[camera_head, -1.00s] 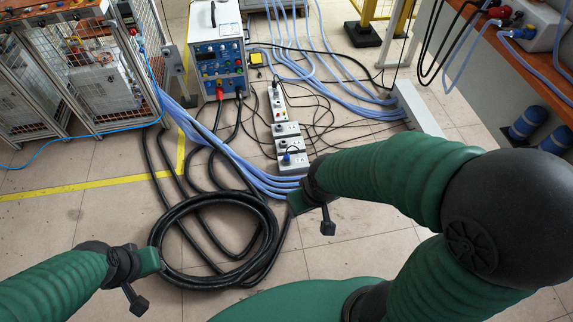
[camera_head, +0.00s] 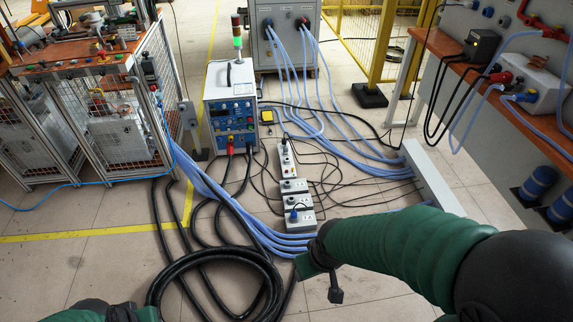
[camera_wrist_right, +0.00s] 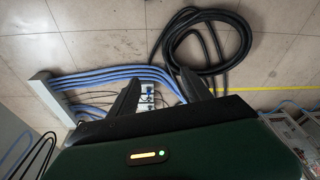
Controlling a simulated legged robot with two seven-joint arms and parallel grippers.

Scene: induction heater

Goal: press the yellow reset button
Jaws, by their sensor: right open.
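The yellow reset button cannot be picked out for certain. A small yellow box (camera_head: 267,115) sits beside the white and blue heater unit (camera_head: 231,112), whose blue front panel carries small knobs and buttons too small to tell apart. My right gripper (camera_head: 330,280) is in front of the power strips, well short of the heater unit. The right wrist view shows its two dark fingers (camera_wrist_right: 158,88) spread apart with nothing between them. My left gripper (camera_head: 122,312) is barely in view at the bottom edge, and its fingers cannot be made out.
Black cable coils (camera_head: 215,275) and blue hoses (camera_head: 245,225) cover the floor before the heater unit. Grey power boxes (camera_head: 293,187) lie in the middle. A caged workbench (camera_head: 110,110) stands left, a wooden-topped bench (camera_head: 500,85) right.

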